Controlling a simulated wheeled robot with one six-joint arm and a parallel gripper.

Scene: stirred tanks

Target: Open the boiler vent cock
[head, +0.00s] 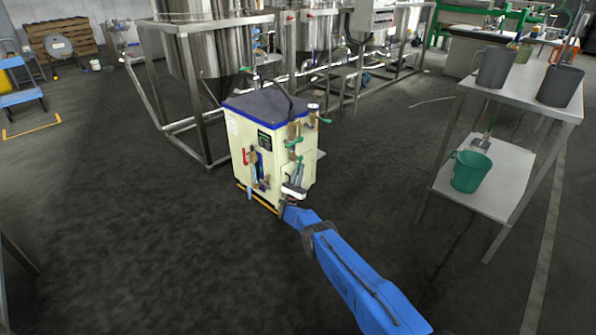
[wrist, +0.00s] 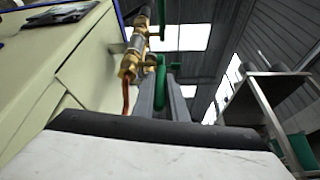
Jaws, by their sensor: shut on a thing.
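The boiler (head: 235,132) is a cream box with a blue top, standing on the floor in the middle of the head view. Brass fittings with green handles (head: 292,143) are on its right side. My gripper (head: 296,182) is at the boiler's lower right, low beside these fittings. In the wrist view, brass valve pieces (wrist: 129,66) and a green lever (wrist: 157,86) stand at my grey fingers (wrist: 168,100). The fingers are shut on the green lever, which is partly hidden by them. I cannot tell from the label which fitting is the vent cock.
A red handle (head: 247,157) and a gauge are on the boiler's front. Steel tanks in a frame (head: 210,60) stand behind. A metal shelf table (head: 515,82) with grey jugs and a green bucket (head: 470,172) stands at the right. The floor between is clear.

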